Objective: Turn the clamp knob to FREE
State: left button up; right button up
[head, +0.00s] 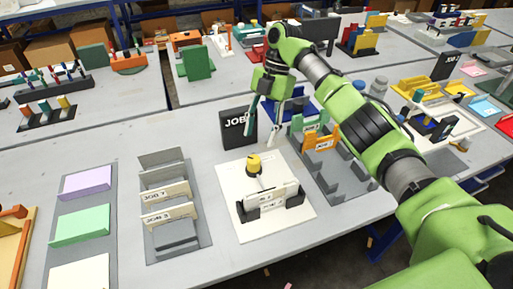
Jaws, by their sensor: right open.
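A yellow knob (253,162) on a dark base stands on a white plate (232,213) in the middle of the near table, probably the clamp knob. No FREE marking is readable, so I cannot tell its setting. In front of it, white cards (272,196) stand upright in a black holder on the same plate. My right gripper (262,138) is open and empty, fingers pointing down, above and behind the knob and apart from it. My left gripper is not in view.
A black JOB sign (238,128) stands just behind the plate. A card rack (175,205) is at left, beside a tray of coloured pads (83,225). A grey rack with green and orange holders (320,141) is at right. Bare table lies between the plate and the left rack.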

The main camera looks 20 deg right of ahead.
jog(key=shift+v, duration=1.45)
jog(key=shift+r, duration=0.1)
